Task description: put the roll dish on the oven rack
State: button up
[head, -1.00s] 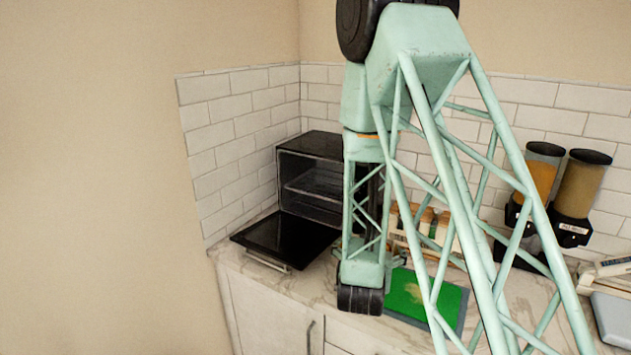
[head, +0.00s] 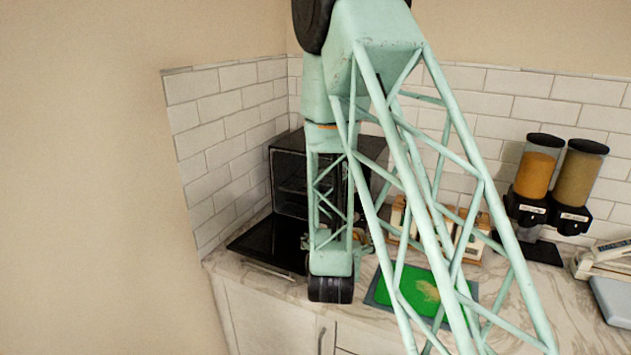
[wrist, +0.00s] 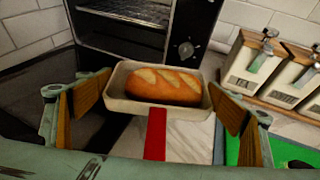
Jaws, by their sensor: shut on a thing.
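The roll dish (wrist: 186,113) is a pale shallow dish with a scored brown bread loaf (wrist: 165,86) in it. In the wrist view my gripper (wrist: 160,93) has its wood-coloured pads at the dish's left and right ends and is shut on it. The dish looks level, in front of the open oven (wrist: 190,25). The oven rack (wrist: 128,10) shows inside, beyond the dish. In the head view the black oven (head: 372,150) stands in the corner, partly hidden by my arm. My arm also hides most of the gripper and dish there.
The oven door (head: 268,245) hangs open, lowered over the counter. A wooden rack of white containers (head: 470,240) stands right of the oven. A green board (head: 400,297) lies in front of it. Two dispensers (head: 555,185) stand further right. A red bar (wrist: 155,135) shows below the dish.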

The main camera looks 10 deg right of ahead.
jog(key=shift+w+a, duration=0.1)
jog(key=shift+r, duration=0.1)
dwell(0.4)
jog(key=shift+m+h, duration=0.8)
jog(key=shift+h, duration=0.1)
jog(key=w+a+r, duration=0.1)
jog(key=w+r, duration=0.1)
jog(key=w+a+r+p, duration=0.1)
jog(key=w+r, duration=0.1)
jog(key=r, duration=0.1)
jog(key=w+a+r+p, duration=0.1)
jog(key=w+r, duration=0.1)
jog(key=shift+w+r, duration=0.25)
jog(key=w+a+r+m+g+h, duration=0.1)
jog(key=w+a+r+m+h, duration=0.1)
jog(key=w+a, duration=0.5)
jog(key=shift+w+a+g+b, duration=0.15)
jog(key=shift+w+g+b, duration=0.2)
jog(key=shift+w, duration=1.4)
jog(key=shift+r, duration=0.1)
jog(key=w+d, duration=0.3)
jog(key=w, duration=0.2)
jog(key=w+d, duration=0.4)
jog(key=w, duration=0.1)
jog(key=w+d, duration=0.3)
jog(key=w, duration=0.1)
jog(key=shift+w+d, duration=0.15)
jog(key=shift+w, duration=0.25)
